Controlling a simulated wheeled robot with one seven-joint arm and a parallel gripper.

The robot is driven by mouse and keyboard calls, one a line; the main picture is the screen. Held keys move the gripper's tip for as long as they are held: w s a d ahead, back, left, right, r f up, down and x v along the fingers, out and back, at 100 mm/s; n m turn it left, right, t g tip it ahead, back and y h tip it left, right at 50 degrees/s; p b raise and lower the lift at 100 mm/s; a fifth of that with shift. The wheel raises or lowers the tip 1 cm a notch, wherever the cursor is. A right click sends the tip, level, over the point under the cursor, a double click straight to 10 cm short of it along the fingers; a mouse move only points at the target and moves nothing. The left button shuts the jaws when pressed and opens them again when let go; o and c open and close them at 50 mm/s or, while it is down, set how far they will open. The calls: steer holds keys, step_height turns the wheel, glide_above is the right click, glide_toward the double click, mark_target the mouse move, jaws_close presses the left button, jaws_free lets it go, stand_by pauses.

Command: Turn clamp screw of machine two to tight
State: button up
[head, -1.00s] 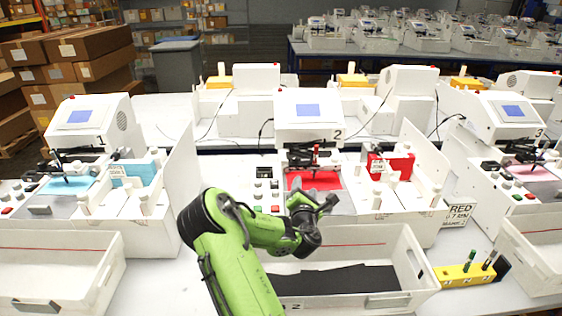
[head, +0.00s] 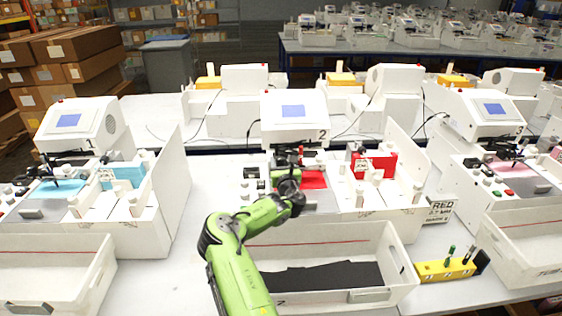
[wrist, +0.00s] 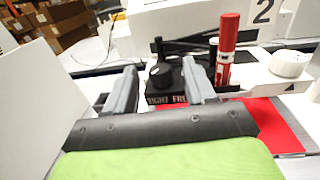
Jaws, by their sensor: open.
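Machine two (head: 293,112) stands at the middle of the table, white with a blue screen and a "2" label. In the wrist view its black clamp screw knob (wrist: 160,74) sits on a black block with white lettering that reads like "TIGHT" and "FR...", partly cut off. My gripper (wrist: 158,80) is open, with one grey finger to the left of the knob and one to the right. I cannot tell how far it is from the knob. A red pen (wrist: 226,52) stands upright just right of the right finger. In the head view my gripper (head: 290,180) hides the knob.
A red sheet (head: 313,180) lies on machine two's bed. A white round knob (wrist: 290,63) is at the right in the wrist view. A white tray (head: 385,240) with black material stands in front. A yellow pen holder (head: 440,271) is at the right.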

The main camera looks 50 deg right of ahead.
steer(key=shift+w+d, duration=0.35)
jaws_close()
steer(key=shift+w+a+f+m+g+h+b, duration=0.1)
steer(key=shift+w+a+m+g+h+b, duration=0.1)
steer(key=shift+m+g+h+b, duration=0.45)
steer(key=shift+m+g+h, duration=0.85)
steer(key=shift+m+g, duration=0.1)
steer(key=shift+g, duration=0.4)
jaws_free()
